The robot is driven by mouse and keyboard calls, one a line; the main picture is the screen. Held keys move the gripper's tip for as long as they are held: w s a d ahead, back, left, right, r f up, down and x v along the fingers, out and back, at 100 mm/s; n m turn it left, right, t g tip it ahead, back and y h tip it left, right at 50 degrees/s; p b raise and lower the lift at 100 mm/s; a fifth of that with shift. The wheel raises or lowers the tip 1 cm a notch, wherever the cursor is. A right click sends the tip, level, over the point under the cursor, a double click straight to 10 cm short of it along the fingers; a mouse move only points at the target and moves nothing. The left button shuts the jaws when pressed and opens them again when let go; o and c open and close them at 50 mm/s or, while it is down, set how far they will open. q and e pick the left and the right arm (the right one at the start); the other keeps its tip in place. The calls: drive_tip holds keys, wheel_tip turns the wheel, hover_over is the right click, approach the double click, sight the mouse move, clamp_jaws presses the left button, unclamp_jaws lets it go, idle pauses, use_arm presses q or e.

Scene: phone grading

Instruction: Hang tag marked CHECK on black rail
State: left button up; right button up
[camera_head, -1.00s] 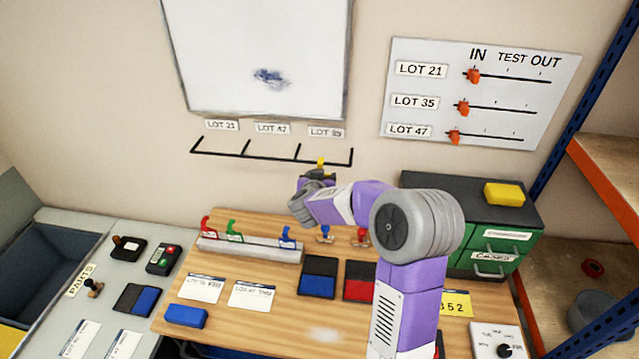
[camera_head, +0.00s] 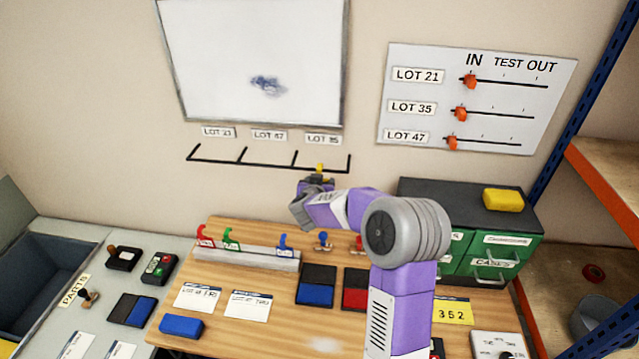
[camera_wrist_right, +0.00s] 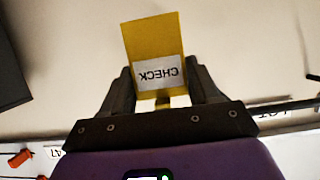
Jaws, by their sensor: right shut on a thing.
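A yellow tag with a white label reading CHECK (camera_wrist_right: 157,45) shows in the right wrist view, upside down, between the fingers of my right gripper (camera_wrist_right: 165,95). My right gripper is shut on it. In the head view the right gripper (camera_head: 317,181) is up near the wall, with a small yellow bit of the tag above it. The black rail (camera_head: 270,164), with several upright prongs, is on the wall under the LOT labels. The tag appears just below the rail's right section in the picture; whether they touch I cannot tell. My left gripper is not in view.
A whiteboard (camera_head: 255,60) hangs above the rail. Below, the wooden table (camera_head: 270,335) holds a grey rack (camera_head: 240,257) with red, green and blue hooked pieces, ink pads and cards. A green drawer cabinet (camera_head: 510,244) stands right of my arm.

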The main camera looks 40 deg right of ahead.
drive_tip(key=o, duration=1.1)
drive_tip(key=v, duration=0.7)
drive_tip(key=shift+s+a+r, duration=0.15)
drive_tip(key=shift+a+r, duration=0.05)
drive_tip(key=shift+a, duration=0.05)
